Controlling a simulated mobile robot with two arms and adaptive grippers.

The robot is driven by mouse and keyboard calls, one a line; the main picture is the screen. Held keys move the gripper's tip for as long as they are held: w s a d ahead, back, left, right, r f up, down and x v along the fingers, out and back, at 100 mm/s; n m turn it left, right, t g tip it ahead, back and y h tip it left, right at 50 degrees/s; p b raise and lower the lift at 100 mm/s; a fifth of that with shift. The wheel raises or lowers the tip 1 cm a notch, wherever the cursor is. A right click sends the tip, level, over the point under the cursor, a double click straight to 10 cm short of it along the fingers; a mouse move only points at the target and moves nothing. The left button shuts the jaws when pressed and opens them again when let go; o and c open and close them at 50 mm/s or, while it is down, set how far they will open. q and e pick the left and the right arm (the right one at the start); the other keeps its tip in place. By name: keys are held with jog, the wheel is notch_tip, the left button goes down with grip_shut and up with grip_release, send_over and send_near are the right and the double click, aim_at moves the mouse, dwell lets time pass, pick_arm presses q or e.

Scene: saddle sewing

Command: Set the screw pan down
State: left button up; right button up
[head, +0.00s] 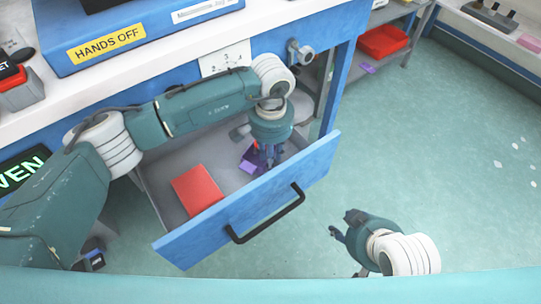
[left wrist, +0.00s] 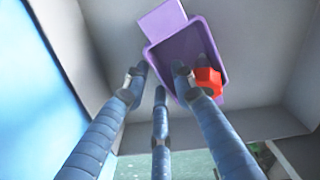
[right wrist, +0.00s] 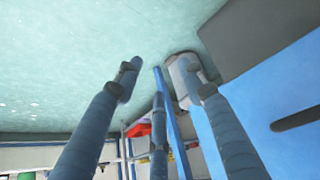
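A purple pan (left wrist: 210,45) with a flat tab is in the open drawer (head: 225,222). It also shows in the head view (head: 248,168), partly hidden by my left gripper (head: 267,158). A red piece (left wrist: 207,80) is in the pan or against its wall. In the left wrist view my left gripper (left wrist: 160,80) straddles the pan's near-left edge, one finger over its inside and the others outside, with gaps between the fingertips. Whether the pan rests on the drawer floor is unclear. My right gripper (head: 345,250) is open and empty over the floor, right of the drawer.
A red box (head: 197,188) lies in the drawer's left part. The blue drawer front has a dark handle (head: 266,214). A white worktop (head: 275,20) with a blue "HANDS OFF" box overhangs the drawer. A red bin (head: 383,41) sits on a shelf behind.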

pick_arm(q)
notch_tip(320, 180, up, 3)
jog(key=shift+w+r+p, duration=0.1)
jog(key=shift+p, duration=0.85)
pick_arm(e)
jog(key=s+d+g+p, duration=0.1)
jog(key=s+g+p, duration=0.15)
jog(key=s, duration=0.25)
pick_arm(q)
notch_tip(320, 180, up, 9)
jog(key=p, duration=0.1)
pick_arm(e)
notch_tip(320, 180, down, 10)
jog(key=shift+w+r+h, duration=0.15)
jog(key=shift+w+h, duration=0.15)
jog(key=shift+w, duration=0.15)
pick_arm(q)
jog(key=shift+r, duration=0.1)
pick_arm(e)
jog(key=shift+g, duration=0.25)
